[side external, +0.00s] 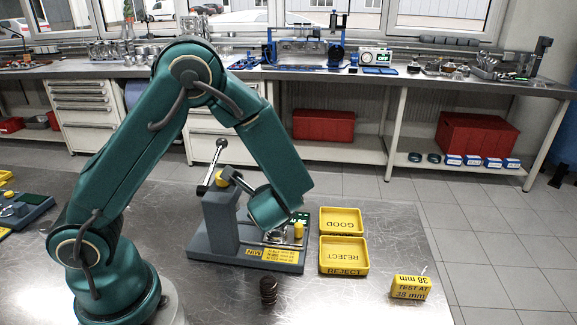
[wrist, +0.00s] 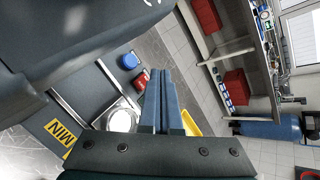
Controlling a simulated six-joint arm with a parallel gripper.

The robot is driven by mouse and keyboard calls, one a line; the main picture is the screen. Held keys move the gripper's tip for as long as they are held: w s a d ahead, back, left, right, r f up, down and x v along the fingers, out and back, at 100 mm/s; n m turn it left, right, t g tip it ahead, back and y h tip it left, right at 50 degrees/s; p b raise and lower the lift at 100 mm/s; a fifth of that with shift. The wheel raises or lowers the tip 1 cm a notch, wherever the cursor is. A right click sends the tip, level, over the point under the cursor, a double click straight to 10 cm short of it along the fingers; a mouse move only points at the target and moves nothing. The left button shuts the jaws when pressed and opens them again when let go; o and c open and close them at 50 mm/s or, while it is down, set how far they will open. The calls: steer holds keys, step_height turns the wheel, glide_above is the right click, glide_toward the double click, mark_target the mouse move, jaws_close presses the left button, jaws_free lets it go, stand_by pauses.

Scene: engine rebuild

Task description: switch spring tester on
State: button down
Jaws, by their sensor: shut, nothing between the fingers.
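The spring tester (side external: 222,232) stands on the steel bench, with a grey column, a ball-ended lever (side external: 219,152) and a base plate with a yellow MIN label. It fills the left of the wrist view (wrist: 80,95). There, a red switch-like part (wrist: 142,79) and a round blue part (wrist: 129,61) sit on its base near a bright round plate (wrist: 121,117). My gripper (wrist: 163,72) is shut and empty, its tips close beside the red part; I cannot tell whether they touch. In the side view my wrist hides the fingers. I cannot read the switch's position.
Yellow GOOD (side external: 342,211) and REJECT (side external: 343,244) trays lie right of the tester. A yellow "TEST AT 38 mm" block (side external: 409,289) is at the front right. A dark coil spring (side external: 268,291) stands in front of the tester. Bare bench lies around them.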

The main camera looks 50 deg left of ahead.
steer(key=shift+r, duration=0.1)
steer(key=r, duration=0.4)
steer(key=shift+s+d+r, duration=0.3)
steer(key=shift+r, duration=0.05)
steer(key=s+d+r+n+h, duration=0.3)
steer(key=s+d+n+h, duration=0.1)
steer(key=s+n, duration=0.3)
steer(key=s+d+r+n+h, duration=0.3)
steer(key=s+d+n+h, duration=0.2)
steer(key=s+d+n, duration=0.1)
steer(key=s+n, duration=0.1)
steer(key=n, duration=0.1)
steer(key=shift+r+n+g, duration=0.15)
steer(key=shift+n+g, duration=0.15)
steer(key=shift+g, duration=0.1)
